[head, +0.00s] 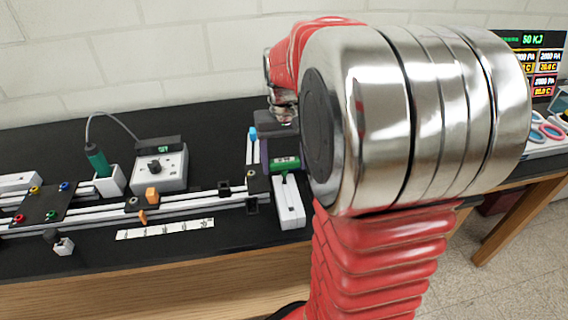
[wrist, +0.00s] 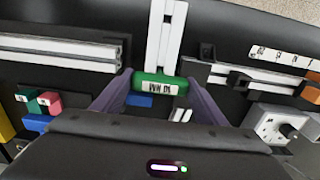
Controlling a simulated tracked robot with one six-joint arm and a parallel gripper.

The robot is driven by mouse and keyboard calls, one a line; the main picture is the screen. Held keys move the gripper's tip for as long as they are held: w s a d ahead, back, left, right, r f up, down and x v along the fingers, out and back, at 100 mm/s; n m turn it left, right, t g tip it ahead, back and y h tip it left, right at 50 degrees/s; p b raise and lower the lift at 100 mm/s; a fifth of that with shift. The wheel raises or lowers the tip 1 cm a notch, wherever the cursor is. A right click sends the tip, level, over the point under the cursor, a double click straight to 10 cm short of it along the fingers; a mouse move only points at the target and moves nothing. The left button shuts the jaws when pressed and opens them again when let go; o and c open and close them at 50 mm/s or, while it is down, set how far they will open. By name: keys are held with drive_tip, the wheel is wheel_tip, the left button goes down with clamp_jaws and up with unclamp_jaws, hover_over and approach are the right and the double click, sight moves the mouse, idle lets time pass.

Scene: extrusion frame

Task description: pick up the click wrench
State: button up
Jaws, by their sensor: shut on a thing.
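The click wrench shows as a green body with a small printed label (wrist: 153,84) in the wrist view, between the two purple fingers of my gripper (wrist: 156,79). My gripper is shut on this green part. In the head view the green part of the wrench (head: 285,163) shows just below my gripper, beside one purple finger, partly hidden by my large metal wrist. A white slotted holder (head: 290,206) stands right below it; in the wrist view the holder (wrist: 164,40) runs away from the green part. I cannot tell whether the wrench touches the holder.
Aluminium rails (head: 190,203) with small black and orange brackets lie left of the holder. A grey control box (head: 160,168) and a green-handled tool (head: 97,160) in a stand are behind them. A white labelled strip (head: 165,229) lies in front. Black bench top is clear behind.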

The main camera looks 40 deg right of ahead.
wheel_tip(320, 180, up, 10)
idle(0.6)
drive_tip(key=o, duration=0.5)
drive_tip(key=shift+c, duration=0.2)
drive_tip(key=c, duration=0.7)
drive_tip(key=shift+r, duration=3.25)
